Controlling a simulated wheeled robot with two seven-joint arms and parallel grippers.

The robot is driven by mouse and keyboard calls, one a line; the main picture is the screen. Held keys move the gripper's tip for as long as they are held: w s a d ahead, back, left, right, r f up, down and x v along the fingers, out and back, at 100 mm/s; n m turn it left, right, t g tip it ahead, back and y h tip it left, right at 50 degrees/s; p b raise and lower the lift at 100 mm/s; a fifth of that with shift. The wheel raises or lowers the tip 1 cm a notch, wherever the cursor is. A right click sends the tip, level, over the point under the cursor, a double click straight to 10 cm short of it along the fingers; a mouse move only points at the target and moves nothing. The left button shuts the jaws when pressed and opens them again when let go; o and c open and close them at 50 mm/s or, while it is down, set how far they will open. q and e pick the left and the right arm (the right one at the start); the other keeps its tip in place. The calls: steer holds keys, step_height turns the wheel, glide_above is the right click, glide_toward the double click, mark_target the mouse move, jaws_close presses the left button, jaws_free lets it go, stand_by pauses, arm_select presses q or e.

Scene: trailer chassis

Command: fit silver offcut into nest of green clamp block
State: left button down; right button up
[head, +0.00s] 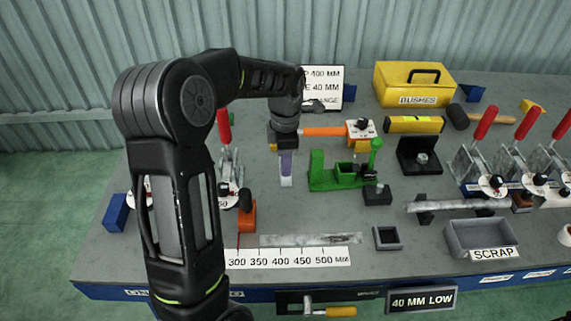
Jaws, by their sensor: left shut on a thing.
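The green clamp block (330,181) stands on the grey bench near the middle, with upright green parts at both ends and a lower middle. My left gripper (285,148) is just left of it, pointing down. It is shut on a narrow, pale silver piece (286,180), which looks like the silver offcut and hangs upright below the fingers. The piece is beside the clamp block, apart from its nest. I cannot tell whether its lower end touches the bench. My right gripper is not in view.
An orange-handled tool (322,132) lies behind the clamp block. A small black block (377,196) sits at its front right. A long silver bar (310,240) lies by the front scale (290,258). Toggle clamps (480,150) and a grey scrap bin (482,236) stand right.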

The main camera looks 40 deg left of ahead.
arm_select(q)
step_height(320, 180, up, 9)
steer(key=shift+r, duration=0.25)
stand_by(0.7)
